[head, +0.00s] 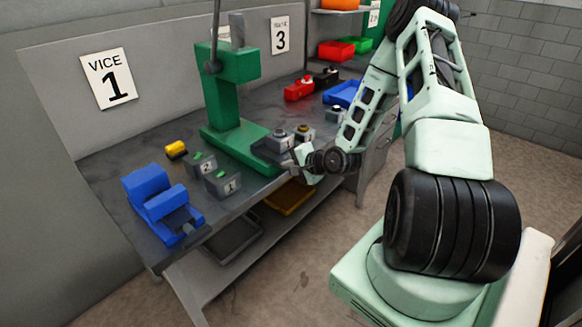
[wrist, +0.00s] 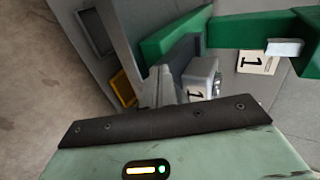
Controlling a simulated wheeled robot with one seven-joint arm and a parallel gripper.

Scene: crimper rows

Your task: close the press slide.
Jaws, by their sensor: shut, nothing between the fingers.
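The green press (head: 228,95) stands on the grey bench, and its base (head: 240,142) reaches toward the front edge. A grey plate-like part (head: 262,153), which looks like the press slide, sits at the front end of the base. It also shows in the wrist view (wrist: 178,62) against the green base (wrist: 168,32). How far the slide stands out is hard to tell. My gripper (head: 305,165) is shut and empty at the bench's front edge, just right of that part. In the wrist view its fingers (wrist: 158,88) are close to the plate; contact is unclear.
A grey button box labelled 1 (wrist: 199,76) stands close beside my fingers. A blue vice (head: 160,205) and more button boxes (head: 222,183) are at the left. Red (head: 300,88) and blue bins lie farther back. A yellow tray (head: 289,197) is under the bench.

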